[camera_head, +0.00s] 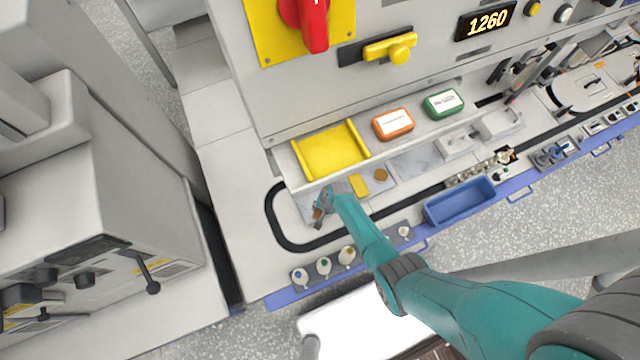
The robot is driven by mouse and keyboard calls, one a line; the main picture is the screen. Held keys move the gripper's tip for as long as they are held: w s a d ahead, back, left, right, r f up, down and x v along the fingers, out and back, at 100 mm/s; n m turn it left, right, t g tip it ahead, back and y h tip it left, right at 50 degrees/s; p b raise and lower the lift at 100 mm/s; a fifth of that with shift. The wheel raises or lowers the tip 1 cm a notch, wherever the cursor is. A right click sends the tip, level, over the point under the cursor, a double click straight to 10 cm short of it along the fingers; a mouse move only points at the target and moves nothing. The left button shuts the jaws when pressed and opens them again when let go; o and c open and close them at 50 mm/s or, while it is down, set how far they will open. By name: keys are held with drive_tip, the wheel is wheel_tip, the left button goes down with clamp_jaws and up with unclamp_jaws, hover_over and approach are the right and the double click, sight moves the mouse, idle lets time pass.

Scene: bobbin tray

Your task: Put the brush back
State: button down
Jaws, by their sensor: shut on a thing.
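My gripper (321,207) is at the end of the teal arm, low over the left end of the machine's pale work surface. It is shut on a small brown thing (317,214), which looks like the brush; only a little of it shows below the fingers. The gripper hides most of it, and I cannot tell whether it touches the surface. A yellow tray (298,161) with raised side rims lies on the ledge just behind the gripper, and it looks empty.
Several bobbins (324,266) stand along the front edge. A blue bin (459,204) is to the right. A yellow block (358,186) and brown disc (381,175) lie right of the gripper. Orange (393,123) and green (443,103) boxes sit on the ledge. The surface at left is clear.

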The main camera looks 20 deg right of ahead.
drive_tip(key=shift+f, duration=0.25)
drive_tip(key=c, duration=0.8)
unclamp_jaws()
drive_tip(key=shift+r, duration=0.1)
drive_tip(key=v, duration=1.2)
drive_tip(key=shift+r, duration=0.15)
